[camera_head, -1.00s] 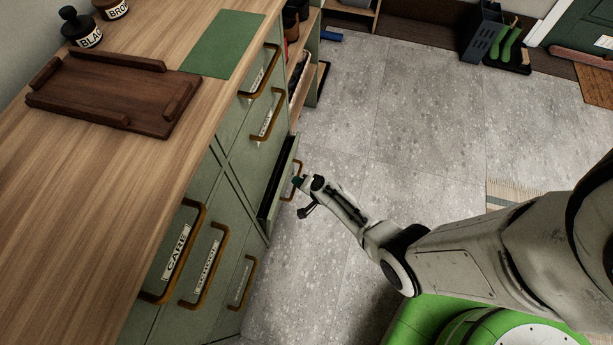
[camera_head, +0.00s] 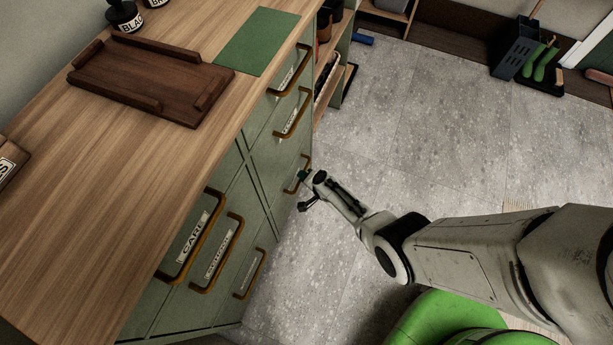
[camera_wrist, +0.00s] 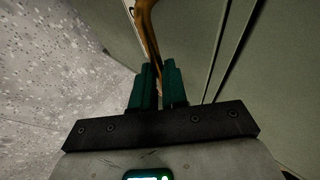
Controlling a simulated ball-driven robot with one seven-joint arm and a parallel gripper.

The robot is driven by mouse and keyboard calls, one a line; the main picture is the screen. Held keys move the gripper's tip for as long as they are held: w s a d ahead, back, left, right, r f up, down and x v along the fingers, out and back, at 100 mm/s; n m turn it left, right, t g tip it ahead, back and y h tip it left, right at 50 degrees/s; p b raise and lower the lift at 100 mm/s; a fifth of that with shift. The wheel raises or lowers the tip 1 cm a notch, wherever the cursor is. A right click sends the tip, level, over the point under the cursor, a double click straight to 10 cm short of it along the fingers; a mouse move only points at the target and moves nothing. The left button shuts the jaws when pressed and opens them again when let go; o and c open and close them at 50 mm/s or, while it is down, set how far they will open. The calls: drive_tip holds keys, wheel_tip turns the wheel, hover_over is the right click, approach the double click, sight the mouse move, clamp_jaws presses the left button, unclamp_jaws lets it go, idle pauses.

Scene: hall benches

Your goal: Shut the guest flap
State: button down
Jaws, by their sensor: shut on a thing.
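The flap at the far lower corner of the green cabinet (camera_head: 285,178) looks flush with the cabinet front, with no dark opening showing. No label on it can be read, so I cannot confirm that it is the guest flap. Its brown handle (camera_head: 292,189) stands on the aisle side. My gripper (camera_head: 304,177) is at this handle, low beside the cabinet. In the wrist view, the green fingers of my gripper (camera_wrist: 158,75) are closed around the lower part of the curved handle (camera_wrist: 147,28). The green panel (camera_wrist: 190,45) lies to its right.
Other fronts with brown handles include CARE (camera_head: 190,238) and SCHOOL (camera_head: 217,252); they look shut. A wooden tray (camera_head: 150,80) and a green mat (camera_head: 258,42) lie on the wooden top. The grey floor (camera_head: 400,130) is clear beside my arm.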

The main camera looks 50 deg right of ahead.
drive_tip(key=shift+w+a+r, duration=0.25)
drive_tip(key=shift+w+r, duration=0.15)
drive_tip(key=shift+w, duration=0.35)
drive_tip(key=c, duration=1.2)
unclamp_jaws()
drive_tip(key=shift+a, duration=0.1)
drive_tip(key=shift+o, duration=0.2)
drive_tip(key=p+v, duration=0.7)
drive_tip(key=v, duration=0.4)
drive_tip(key=shift+s+f, duration=0.3)
drive_tip(key=shift+f, duration=0.05)
